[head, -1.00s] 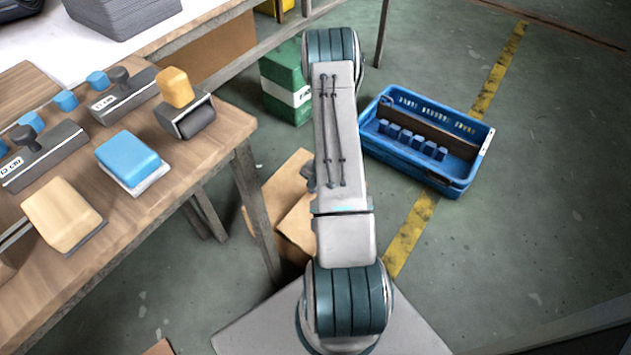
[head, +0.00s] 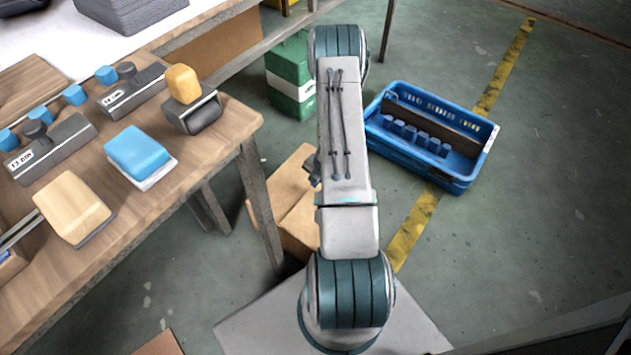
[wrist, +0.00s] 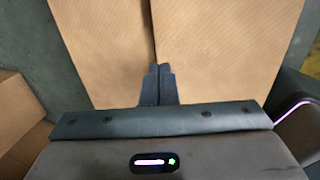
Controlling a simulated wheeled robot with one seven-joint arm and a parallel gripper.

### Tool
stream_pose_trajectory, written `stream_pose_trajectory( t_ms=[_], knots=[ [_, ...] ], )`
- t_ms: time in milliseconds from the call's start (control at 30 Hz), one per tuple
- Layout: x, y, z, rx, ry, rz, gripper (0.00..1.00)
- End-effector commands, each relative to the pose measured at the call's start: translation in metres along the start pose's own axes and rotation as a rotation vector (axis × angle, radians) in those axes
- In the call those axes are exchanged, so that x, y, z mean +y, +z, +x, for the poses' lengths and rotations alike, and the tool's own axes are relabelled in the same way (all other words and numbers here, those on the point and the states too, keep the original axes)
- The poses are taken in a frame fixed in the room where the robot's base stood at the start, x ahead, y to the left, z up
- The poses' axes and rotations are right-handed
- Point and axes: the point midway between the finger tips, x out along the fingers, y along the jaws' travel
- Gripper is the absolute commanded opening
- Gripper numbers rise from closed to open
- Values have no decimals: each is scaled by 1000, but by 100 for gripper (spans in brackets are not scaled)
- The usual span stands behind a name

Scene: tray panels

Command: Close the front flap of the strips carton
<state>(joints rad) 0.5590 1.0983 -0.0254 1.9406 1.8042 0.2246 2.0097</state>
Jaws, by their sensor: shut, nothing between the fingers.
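A brown cardboard carton (head: 297,212) stands on the floor, partly hidden behind my arm in the head view. In the wrist view, two tan cardboard panels (wrist: 215,50) fill most of the picture, with a dark seam running between them. I cannot tell which panel is the front flap or how far it stands open. My gripper (wrist: 157,70) is shut and empty, its fingertips over the cardboard close to the lower end of the seam. Whether they touch it is unclear.
A wooden bench (head: 215,150) with stamps and blocks stands on the left. A blue crate (head: 465,180) is on the floor to the right, and a green box (head: 290,75) is behind. Another cardboard piece (wrist: 18,115) shows at left in the wrist view.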

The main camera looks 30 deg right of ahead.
Motion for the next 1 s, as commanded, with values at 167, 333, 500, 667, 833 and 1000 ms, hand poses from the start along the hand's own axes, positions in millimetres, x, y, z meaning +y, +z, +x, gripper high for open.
stream_pose_trajectory(
  t_ms=[167,333,500,667,833,1000],
  knots=[
    [2,0,-7,0,0,0,0],
    [6,0,-28,0,0,-2,0],
    [12,0,-57,-1,2,-4,0],
    [17,-1,-92,0,1,-4,0],
    [21,-1,-119,1,1,-6,0],
    [23,-1,-133,1,0,-6,0]
  ],
)
